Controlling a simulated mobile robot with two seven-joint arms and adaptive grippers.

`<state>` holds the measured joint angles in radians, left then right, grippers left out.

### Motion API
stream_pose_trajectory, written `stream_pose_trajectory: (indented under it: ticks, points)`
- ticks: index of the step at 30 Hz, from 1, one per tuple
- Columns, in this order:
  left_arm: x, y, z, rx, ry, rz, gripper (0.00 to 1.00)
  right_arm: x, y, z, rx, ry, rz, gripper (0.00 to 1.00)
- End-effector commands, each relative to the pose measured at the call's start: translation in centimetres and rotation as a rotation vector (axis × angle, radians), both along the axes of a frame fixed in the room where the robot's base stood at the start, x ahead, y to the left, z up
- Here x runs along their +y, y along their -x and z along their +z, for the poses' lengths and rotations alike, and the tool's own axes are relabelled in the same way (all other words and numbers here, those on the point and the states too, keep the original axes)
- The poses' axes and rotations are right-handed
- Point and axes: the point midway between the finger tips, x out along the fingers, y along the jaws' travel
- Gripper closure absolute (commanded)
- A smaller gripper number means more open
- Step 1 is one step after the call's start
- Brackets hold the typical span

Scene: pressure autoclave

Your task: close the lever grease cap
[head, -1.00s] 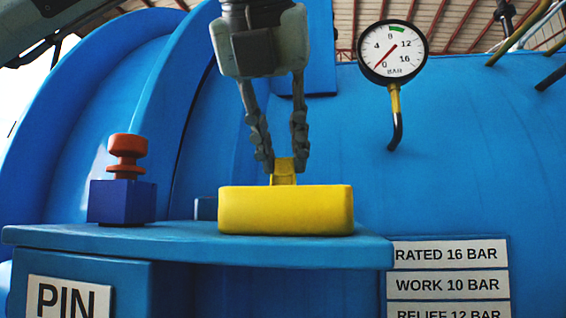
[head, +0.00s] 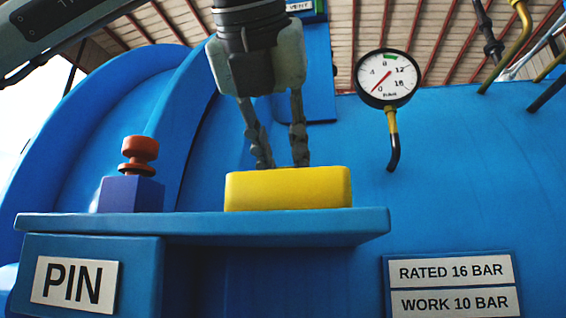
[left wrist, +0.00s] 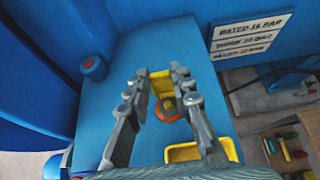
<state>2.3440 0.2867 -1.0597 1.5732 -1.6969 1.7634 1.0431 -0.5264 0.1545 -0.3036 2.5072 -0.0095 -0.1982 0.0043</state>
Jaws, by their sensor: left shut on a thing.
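A yellow block-shaped part (head: 288,188) stands on the blue shelf (head: 200,225) in the head view. My left gripper (head: 280,163) reaches down from above behind it, and its fingertips are partly hidden by the block. In the left wrist view, the fingers of my left gripper (left wrist: 162,80) are closed around a small yellow tab (left wrist: 161,86). An orange-red round part (left wrist: 168,109) lies between the fingers, just below the tab in the picture. A yellow part (left wrist: 183,154) shows at the bottom, partly covered by a finger. My right gripper is in neither view.
A red knob (head: 139,153) on a blue block (head: 131,194) stands at the shelf's left. A pressure gauge (head: 387,78) on a bent pipe is at the right. A PIN plate (head: 74,283) and rating plates (head: 452,272) are below. The shelf's right end is clear.

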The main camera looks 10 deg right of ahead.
Motion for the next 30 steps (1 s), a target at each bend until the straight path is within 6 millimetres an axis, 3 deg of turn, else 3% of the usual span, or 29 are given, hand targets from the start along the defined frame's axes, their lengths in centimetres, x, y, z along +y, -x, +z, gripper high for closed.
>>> stream_pose_trajectory:
  ticks: [11,12,17,26,30]
  points:
    - [0.0,0.0,0.0,-0.002,0.001,0.000,1.00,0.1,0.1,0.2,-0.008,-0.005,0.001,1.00]
    - [0.0,0.0,0.0,-0.002,0.001,0.000,0.76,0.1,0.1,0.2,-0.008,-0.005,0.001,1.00]
    - [0.0,0.0,0.0,-0.002,0.001,0.000,0.57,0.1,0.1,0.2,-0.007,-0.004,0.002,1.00]
    - [0.0,0.1,0.1,-0.002,0.001,0.000,0.57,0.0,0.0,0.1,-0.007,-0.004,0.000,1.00]
    - [0.4,1.2,0.9,-0.004,0.001,0.000,0.57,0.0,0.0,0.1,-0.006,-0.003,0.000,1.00]
